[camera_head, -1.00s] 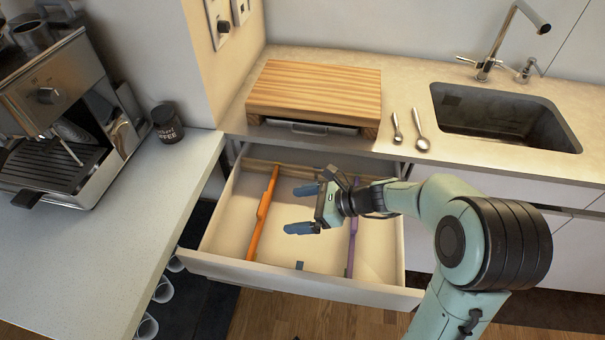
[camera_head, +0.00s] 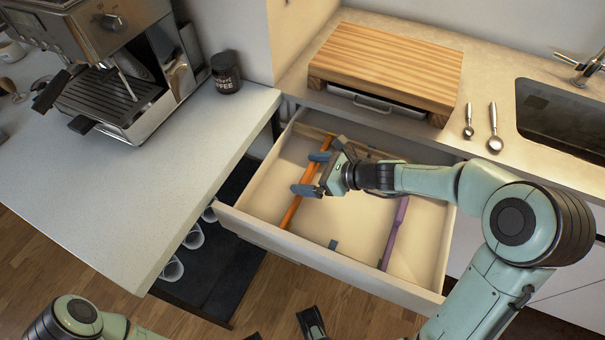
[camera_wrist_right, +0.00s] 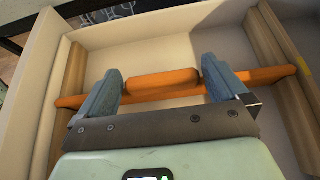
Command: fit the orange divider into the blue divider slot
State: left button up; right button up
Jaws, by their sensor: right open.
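The orange divider (camera_head: 290,212) lies across the left part of the open drawer, with a raised grip in its middle. My right gripper (camera_head: 303,172) is open over it. In the right wrist view, the blue fingers (camera_wrist_right: 163,88) stand at either end of the raised grip of the orange divider (camera_wrist_right: 165,82); I cannot tell whether they touch it. A small dark blue piece (camera_head: 333,244), seemingly the blue slot, is at the drawer's front, right of the divider.
A purple divider (camera_head: 393,234) stands in the right part of the drawer (camera_head: 330,264). The drawer floor between the dividers is clear. A wooden board (camera_head: 390,62) and two spoons (camera_head: 494,130) are on the counter behind. A coffee machine (camera_head: 120,60) stands on the left counter.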

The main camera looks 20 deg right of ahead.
jog(key=shift+x, duration=1.25)
jog(key=c, duration=0.7)
jog(key=o, duration=0.4)
jog(key=shift+c, duration=1.3)
jog(key=shift+r, duration=0.1)
jog(key=shift+r, duration=0.1)
jog(key=shift+r+p, duration=1.75)
jog(key=shift+r, duration=0.1)
